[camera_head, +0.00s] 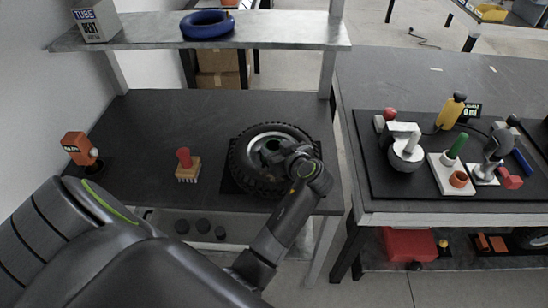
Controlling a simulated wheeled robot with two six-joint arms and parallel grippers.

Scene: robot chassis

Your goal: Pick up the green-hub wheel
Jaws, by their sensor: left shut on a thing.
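The green-hub wheel (240,162), a black knobby tire with a pale rim and a dark green centre, lies flat on a black mat on the dark table. My left arm reaches in from the lower left. My left gripper (291,152) is over the wheel's right side, shut on the wheel at its rim. The gripper hides the wheel's right part, and its fingertips are hard to make out. I cannot tell whether the wheel is clear of the mat. My right gripper is not in view.
A red-handled brush (187,166) stands left of the wheel, and an orange tool (79,148) is further left. A shelf (270,32) above holds a blue ring (207,24) and a white box (97,20). A second table (440,75) at right carries a black tray (385,182) of tools.

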